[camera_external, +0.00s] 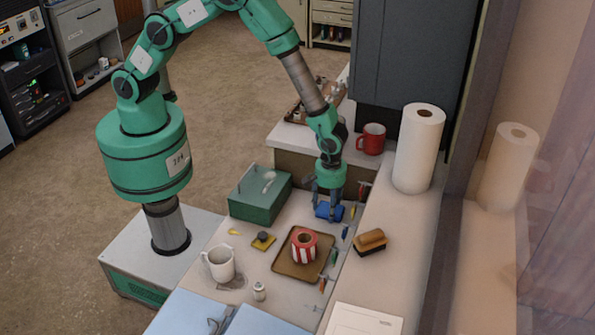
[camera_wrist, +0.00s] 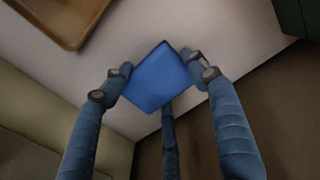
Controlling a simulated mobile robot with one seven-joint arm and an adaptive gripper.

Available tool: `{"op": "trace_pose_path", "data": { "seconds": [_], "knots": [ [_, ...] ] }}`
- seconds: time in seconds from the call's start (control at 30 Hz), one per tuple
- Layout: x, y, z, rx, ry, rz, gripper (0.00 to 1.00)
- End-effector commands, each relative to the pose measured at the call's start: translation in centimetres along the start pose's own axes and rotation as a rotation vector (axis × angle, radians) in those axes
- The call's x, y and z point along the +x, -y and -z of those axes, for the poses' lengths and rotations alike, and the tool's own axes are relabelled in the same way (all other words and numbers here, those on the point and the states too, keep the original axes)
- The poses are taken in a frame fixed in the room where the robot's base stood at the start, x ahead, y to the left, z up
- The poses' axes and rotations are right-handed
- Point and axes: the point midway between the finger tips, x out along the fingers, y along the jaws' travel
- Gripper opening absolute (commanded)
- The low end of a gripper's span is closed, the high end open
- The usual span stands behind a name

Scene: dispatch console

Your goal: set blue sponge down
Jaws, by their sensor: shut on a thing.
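The blue sponge (camera_external: 328,211) is between the fingers of my gripper (camera_external: 330,205), over the far part of the console top. In the wrist view the sponge (camera_wrist: 158,78) is a plain blue block, tilted in the picture. My gripper (camera_wrist: 160,85) is shut on it, with a finger at its left and right sides and a third finger below it. Whether the sponge touches the console top cannot be told.
A brown tray (camera_external: 283,268) holding a red-and-white roll (camera_external: 303,245) lies nearer the camera. A green box (camera_external: 262,199) stands left of my gripper. A brush (camera_external: 370,241), a red mug (camera_external: 371,138) and a paper towel roll (camera_external: 418,150) stand right. Small coloured items line the console edge.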

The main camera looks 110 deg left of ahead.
Motion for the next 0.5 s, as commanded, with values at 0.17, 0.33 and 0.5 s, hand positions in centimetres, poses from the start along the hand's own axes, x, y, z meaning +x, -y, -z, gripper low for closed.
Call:
{"op": "trace_pose_path", "data": {
  "seconds": [0.17, 0.33, 0.5],
  "knots": [
    [0.18, 0.01, 0.0, 0.0, 0.0, 0.0, 0.77],
    [0.17, 0.01, 0.0, 0.0, 0.0, 0.0, 0.77],
    [0.09, 0.01, 0.0, 0.0, 0.0, 0.0, 0.77]
  ]
}}
